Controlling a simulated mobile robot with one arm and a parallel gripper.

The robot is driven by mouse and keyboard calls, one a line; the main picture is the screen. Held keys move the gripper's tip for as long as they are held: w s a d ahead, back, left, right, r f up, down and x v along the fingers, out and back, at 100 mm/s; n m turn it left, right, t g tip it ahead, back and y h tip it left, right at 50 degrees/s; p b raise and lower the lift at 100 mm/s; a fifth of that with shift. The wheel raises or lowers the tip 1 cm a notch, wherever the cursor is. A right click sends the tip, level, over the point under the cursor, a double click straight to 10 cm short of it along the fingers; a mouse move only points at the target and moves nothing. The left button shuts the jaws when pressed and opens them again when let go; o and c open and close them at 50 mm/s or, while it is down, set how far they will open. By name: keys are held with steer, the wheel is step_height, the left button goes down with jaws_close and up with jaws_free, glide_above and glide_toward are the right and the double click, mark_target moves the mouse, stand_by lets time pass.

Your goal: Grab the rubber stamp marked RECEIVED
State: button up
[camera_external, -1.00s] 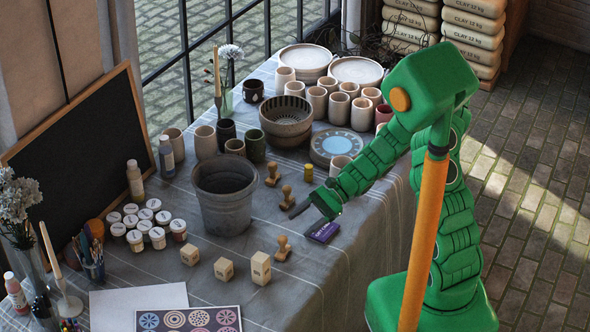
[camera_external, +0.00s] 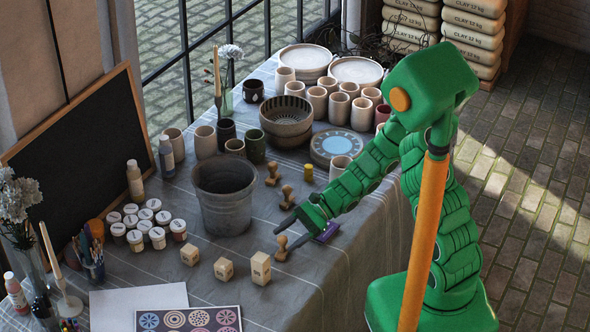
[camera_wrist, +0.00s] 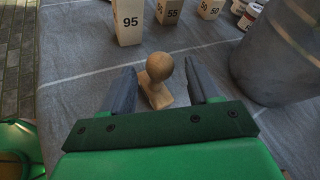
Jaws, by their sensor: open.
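A wooden stamp (camera_external: 282,242) with a round knob handle stands upright near the table's right side. It also shows in the wrist view (camera_wrist: 158,75), between the two fingers of my gripper (camera_wrist: 159,66). In the external view my gripper (camera_external: 281,240) reaches over this stamp, with its fingers apart on either side. Two more wooden stamps stand farther back, one upper (camera_external: 272,175) and one lower (camera_external: 287,197). No marking on any of the stamps is readable, so I cannot tell which says RECEIVED.
A purple ink pad (camera_external: 327,232) lies beside my gripper near the table edge. Numbered wooden blocks (camera_wrist: 129,22) stand just beyond the stamp. A large grey bucket (camera_wrist: 280,55) stands to the right in the wrist view. Mugs and bowls (camera_external: 288,118) crowd the back.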

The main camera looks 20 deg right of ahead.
steer(key=shift+x, duration=1.3)
steer(key=c, duration=1.1)
steer(key=shift+r, duration=4.95)
jaws_close()
